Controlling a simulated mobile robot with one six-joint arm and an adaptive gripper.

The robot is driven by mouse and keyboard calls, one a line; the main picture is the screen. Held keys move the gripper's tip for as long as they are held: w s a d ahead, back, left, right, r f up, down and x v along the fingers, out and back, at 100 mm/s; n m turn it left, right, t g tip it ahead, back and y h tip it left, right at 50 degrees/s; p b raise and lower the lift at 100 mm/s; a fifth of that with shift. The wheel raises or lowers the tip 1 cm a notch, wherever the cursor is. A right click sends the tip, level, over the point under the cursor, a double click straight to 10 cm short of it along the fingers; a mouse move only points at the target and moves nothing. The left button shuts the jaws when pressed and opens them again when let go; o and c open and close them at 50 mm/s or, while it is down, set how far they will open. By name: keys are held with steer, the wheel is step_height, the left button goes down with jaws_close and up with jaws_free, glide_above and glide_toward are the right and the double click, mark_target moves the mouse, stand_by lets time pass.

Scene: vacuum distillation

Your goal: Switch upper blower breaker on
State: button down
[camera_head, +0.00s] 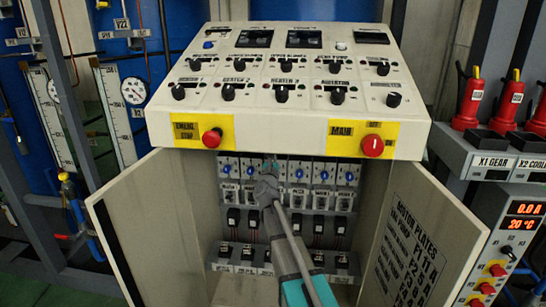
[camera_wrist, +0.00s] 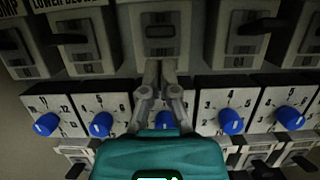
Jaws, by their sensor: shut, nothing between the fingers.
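In the wrist view a row of grey-white breakers with black levers crosses the top. The left breaker (camera_wrist: 82,48) has the label "LOWER BLOW..." (camera_wrist: 88,6) above it, partly cut off. The centre breaker (camera_wrist: 160,32) is right above my fingertips; its label is out of view, so I cannot tell if it is the upper blower breaker. My gripper (camera_wrist: 160,70) is shut and empty, its tips together at the centre breaker's lower edge; contact is unclear. In the head view my gripper (camera_head: 266,178) reaches into the open cabinet and hides some of its middle parts.
Blue dial knobs (camera_wrist: 101,124) line up below the breakers on both sides of my fingers. Open cabinet doors (camera_head: 158,225) (camera_head: 415,240) flank my arm. The sloped control panel (camera_head: 285,115) overhangs the opening, with a red emergency stop (camera_head: 212,138) and main knob (camera_head: 372,146).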

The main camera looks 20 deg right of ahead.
steer(key=b+v, duration=0.2)
steer(key=v, duration=0.8)
steer(key=shift+s+a, duration=0.15)
steer(key=shift+s, duration=0.3)
steer(key=shift+r, duration=0.15)
